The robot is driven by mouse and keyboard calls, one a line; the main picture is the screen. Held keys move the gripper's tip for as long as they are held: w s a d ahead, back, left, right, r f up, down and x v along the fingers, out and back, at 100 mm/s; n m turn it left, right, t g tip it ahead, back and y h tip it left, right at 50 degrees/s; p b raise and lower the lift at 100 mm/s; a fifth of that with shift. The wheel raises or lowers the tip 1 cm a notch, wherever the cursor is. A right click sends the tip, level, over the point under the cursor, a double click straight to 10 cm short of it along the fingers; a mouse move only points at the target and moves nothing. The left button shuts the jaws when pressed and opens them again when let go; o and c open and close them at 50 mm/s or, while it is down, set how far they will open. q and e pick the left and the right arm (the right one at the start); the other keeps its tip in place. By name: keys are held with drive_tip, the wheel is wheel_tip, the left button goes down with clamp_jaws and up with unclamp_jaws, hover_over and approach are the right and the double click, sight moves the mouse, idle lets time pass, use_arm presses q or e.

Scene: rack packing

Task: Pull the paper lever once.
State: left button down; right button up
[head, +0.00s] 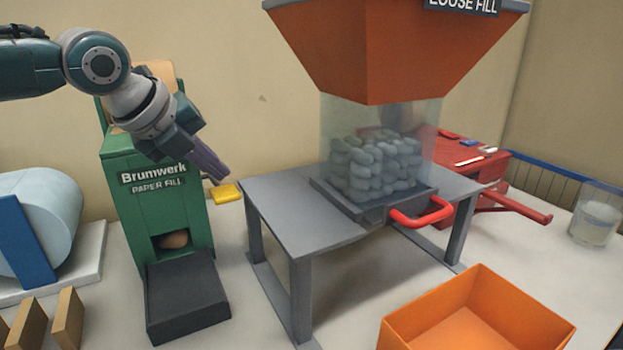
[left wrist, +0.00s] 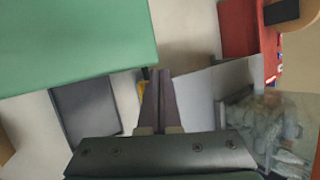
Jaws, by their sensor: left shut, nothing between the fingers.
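The green paper fill machine (head: 120,220) stands at the left in the head view, labelled "Brumwerk PAPER FILL". Its green top also fills the upper left of the left wrist view (left wrist: 75,40). A yellow lever handle (head: 227,193) sticks out at the machine's right side. A bit of yellow shows left of my fingers in the left wrist view (left wrist: 142,88). My left gripper (head: 219,177) is shut and empty, pointing down just above the yellow handle. I cannot tell whether it touches it. My right gripper is not in view.
A dark tray (head: 187,302) sits below the machine's opening, where brown paper shows. A grey table (head: 290,215) under the orange loose fill hopper (head: 390,50) stands close on the right, with a red handle (head: 425,213). An orange box (head: 420,315) is at the front right.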

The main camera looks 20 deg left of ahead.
use_arm(q)
drive_tip(key=shift+s+d+f, duration=0.1)
drive_tip(key=shift+f, duration=0.65)
idle(0.5)
drive_tip(key=shift+r, duration=0.15)
idle(0.4)
drive_tip(key=shift+r+p, duration=0.65)
drive_tip(key=shift+r, duration=0.4)
drive_tip(key=r+p, duration=0.2)
drive_tip(key=r, duration=0.1)
drive_tip(key=a+r+p, duration=0.1)
drive_tip(key=p, duration=0.1)
drive_tip(key=shift+w+r, duration=0.4)
